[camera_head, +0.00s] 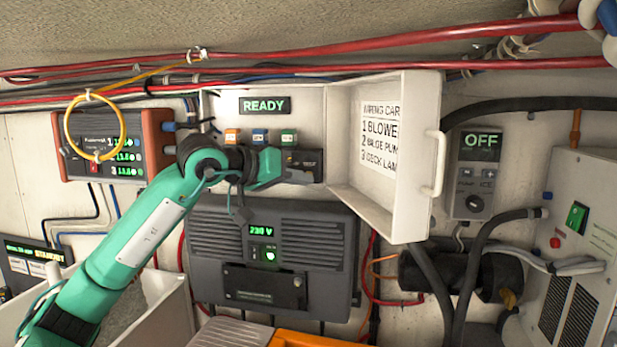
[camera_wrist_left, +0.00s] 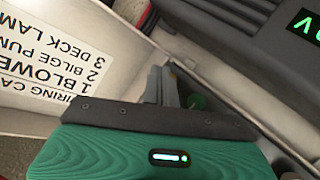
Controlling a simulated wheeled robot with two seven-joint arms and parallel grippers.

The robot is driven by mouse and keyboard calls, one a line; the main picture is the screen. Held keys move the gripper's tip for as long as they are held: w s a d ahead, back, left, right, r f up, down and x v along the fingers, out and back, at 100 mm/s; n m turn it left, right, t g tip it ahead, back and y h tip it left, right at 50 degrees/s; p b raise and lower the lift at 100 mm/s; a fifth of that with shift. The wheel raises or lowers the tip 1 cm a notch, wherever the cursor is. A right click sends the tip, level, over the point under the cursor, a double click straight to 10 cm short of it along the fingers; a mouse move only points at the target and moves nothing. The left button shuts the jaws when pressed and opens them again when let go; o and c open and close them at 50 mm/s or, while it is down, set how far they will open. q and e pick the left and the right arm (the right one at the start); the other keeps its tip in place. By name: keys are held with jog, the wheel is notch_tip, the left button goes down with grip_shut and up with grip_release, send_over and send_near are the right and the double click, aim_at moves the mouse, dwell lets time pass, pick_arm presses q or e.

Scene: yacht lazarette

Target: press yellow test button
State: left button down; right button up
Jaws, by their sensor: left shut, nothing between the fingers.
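The yellow test button cannot be made out for sure. In the left wrist view a small yellowish speck (camera_wrist_left: 174,72) shows right at the fingertips, mostly covered by them. My right gripper is out of view.
Orange (camera_head: 232,136), blue (camera_head: 260,136) and green (camera_head: 288,137) blocks sit above the gripper. The box's open lid (camera_head: 385,200) with a wiring card (camera_head: 381,140) stands to the right. A grey 230 V unit (camera_head: 330,240) is below. Red cables (camera_head: 400,40) run above.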

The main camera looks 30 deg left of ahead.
pick_arm(q)
jog(key=shift+w, duration=0.1)
jog(key=shift+w+a, duration=0.1)
jog(key=shift+w, duration=0.2)
jog(key=shift+w+a, duration=0.1)
jog(key=shift+w, duration=0.25)
dwell(0.8)
jog(key=shift+s, duration=0.1)
jog(key=shift+s+d+b, duration=0.2)
jog(key=shift+s+b, duration=0.1)
jog(key=shift+s, duration=0.4)
jog(key=s+b, duration=0.1)
jog(key=s, duration=0.1)
jog(key=s+d+b, duration=0.1)
jog(key=s, duration=0.1)
jog(key=shift+s+d, duration=0.1)
jog(key=shift+s, duration=0.3)
